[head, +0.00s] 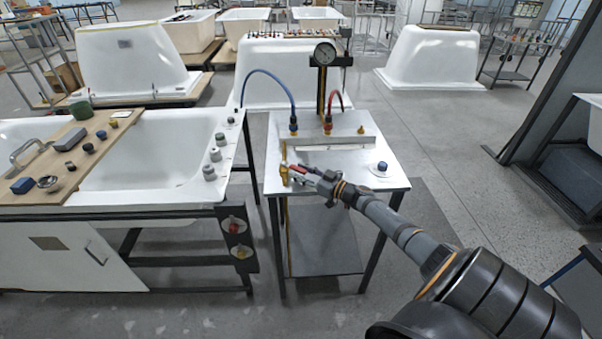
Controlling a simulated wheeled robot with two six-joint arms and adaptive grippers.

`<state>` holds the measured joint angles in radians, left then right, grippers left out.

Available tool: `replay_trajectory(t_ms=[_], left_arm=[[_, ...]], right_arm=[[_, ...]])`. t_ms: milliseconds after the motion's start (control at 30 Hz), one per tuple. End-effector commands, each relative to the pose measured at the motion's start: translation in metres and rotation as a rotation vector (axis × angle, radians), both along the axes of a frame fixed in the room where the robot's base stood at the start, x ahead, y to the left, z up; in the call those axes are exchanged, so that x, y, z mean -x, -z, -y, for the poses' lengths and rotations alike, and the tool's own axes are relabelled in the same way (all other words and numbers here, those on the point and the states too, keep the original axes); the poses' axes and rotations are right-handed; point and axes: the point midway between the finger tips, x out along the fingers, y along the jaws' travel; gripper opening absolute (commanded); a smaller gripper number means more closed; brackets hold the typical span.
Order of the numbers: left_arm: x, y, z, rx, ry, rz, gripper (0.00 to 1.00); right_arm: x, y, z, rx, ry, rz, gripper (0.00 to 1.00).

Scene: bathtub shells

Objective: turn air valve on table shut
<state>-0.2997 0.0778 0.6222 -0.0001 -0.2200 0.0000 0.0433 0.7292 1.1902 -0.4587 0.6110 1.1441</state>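A small metal-topped table (265,180) stands in the middle of the head view. At its left edge is the air valve, a small brass-yellow fitting (284,176) with a yellow pipe running down below it. A red part (298,168), which looks like its lever, points right from the fitting. My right gripper (303,173) reaches in from the lower right, with its fingertips at the red part. The fingers are too small and overlapped to tell whether they grip it. My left gripper is out of view.
A pressure gauge (325,53) stands on a post behind the tabletop, with a blue hose (267,74) and a red hose (339,94). A blue-and-white knob (382,168) sits right of my gripper. A white bathtub (150,150) with a wooden board (65,165) stands left.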

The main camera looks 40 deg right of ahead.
Motion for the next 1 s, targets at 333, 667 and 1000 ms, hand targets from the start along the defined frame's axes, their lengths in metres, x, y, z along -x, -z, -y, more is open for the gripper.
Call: replay_trajectory(t_ms=[333,667,1000], left_arm=[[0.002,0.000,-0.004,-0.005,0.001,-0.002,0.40],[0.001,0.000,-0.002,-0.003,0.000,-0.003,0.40],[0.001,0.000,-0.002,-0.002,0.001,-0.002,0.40]], right_arm=[[0.007,0.002,0.003,0.003,0.001,-0.003,0.41],[0.071,0.003,0.022,0.006,-0.004,-0.010,0.41],[0.112,0.001,0.035,0.003,-0.003,-0.003,0.41]])
